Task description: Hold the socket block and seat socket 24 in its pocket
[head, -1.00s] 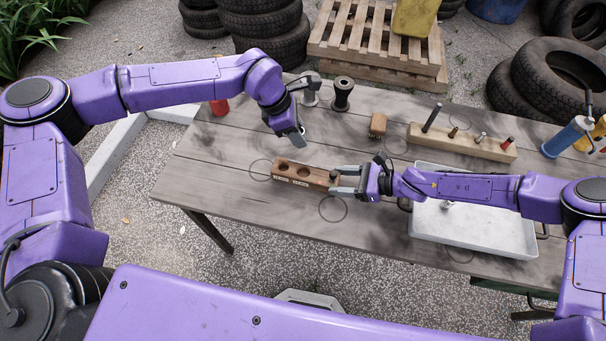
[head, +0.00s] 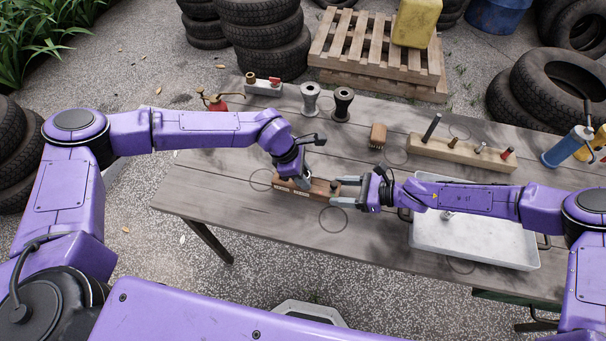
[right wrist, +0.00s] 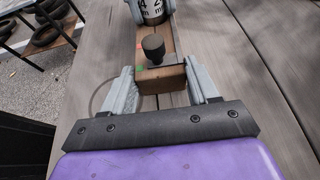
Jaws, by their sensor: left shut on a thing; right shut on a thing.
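The wooden socket block (head: 318,188) lies on the table, seen end-on in the right wrist view (right wrist: 163,80). A black knob (right wrist: 153,48) stands on its near end. My right gripper (head: 345,191) is shut on that end, one finger on each side. My left gripper (head: 291,177) is over the block's left part, shut on a metal socket (right wrist: 152,10). The socket's marking, partly cut off, shows a 4, a 2 and "mm". It looks upright over the block; I cannot tell how deep it sits. The left gripper hides the socket and pockets in the head view.
A wooden rail (head: 460,152) with several upright pieces stands behind my right arm. A white tray (head: 480,250) lies under that arm. A brush (head: 378,135), two spools (head: 343,104) and a red oil can (head: 215,103) stand farther back. The table front is clear.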

